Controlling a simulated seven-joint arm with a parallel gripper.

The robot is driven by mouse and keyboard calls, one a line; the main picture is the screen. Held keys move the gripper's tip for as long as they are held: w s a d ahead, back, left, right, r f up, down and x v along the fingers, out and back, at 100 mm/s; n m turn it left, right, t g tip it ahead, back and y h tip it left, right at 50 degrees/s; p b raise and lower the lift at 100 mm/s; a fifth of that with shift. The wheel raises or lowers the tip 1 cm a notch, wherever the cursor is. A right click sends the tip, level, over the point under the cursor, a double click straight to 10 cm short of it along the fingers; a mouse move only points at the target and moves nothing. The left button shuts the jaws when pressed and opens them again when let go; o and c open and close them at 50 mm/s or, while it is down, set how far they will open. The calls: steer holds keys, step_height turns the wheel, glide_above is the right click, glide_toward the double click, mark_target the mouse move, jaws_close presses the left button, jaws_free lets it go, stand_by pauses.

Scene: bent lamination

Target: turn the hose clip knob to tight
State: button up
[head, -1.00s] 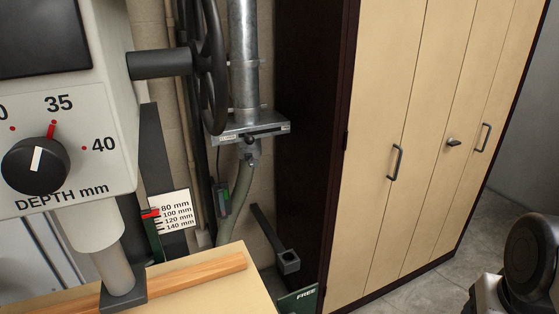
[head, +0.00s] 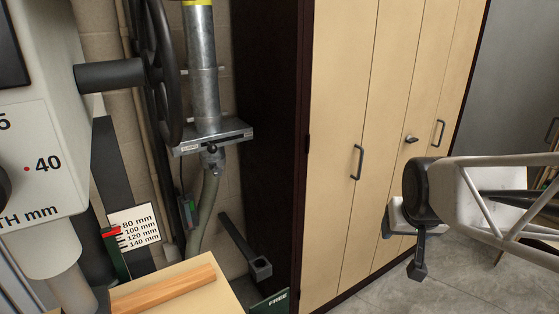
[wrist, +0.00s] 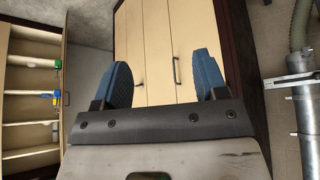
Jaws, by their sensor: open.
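A grey hose (head: 206,200) hangs below a metal duct pipe (head: 203,80) in the head view. A small dark knob (head: 212,150) sits at the top of the hose, just under a flat metal plate (head: 215,135). I cannot read its setting. In the wrist view the hose (wrist: 298,30) and pipe are at the right edge; I cannot make out the knob there. My gripper (wrist: 162,72) has two blue fingers spread apart with nothing between them. In the head view it is mostly hidden by my arm at right, well apart from the hose.
Tall beige cupboard doors (head: 385,140) with a dark side panel (head: 268,130) stand right of the hose. A machine with a black handwheel (head: 160,75) is at left, above a board with a wood strip (head: 165,290). A grey bar (head: 243,245) sticks out low beside the cupboard.

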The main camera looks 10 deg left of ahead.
steer(key=w+a+n+t+y, duration=0.25)
steer(key=w+a, duration=0.75)
steer(key=w, duration=0.5)
steer(key=n+t+y, duration=0.4)
steer(key=n+y, duration=0.1)
steer(key=y, duration=0.5)
glide_toward(218, 172)
steer(key=x, duration=0.3)
steer(key=shift+w+m, duration=0.1)
steer(key=shift+m, duration=0.15)
steer(key=shift+w+a, duration=0.1)
steer(key=shift+a, duration=0.05)
steer(key=shift+x, duration=3.7)
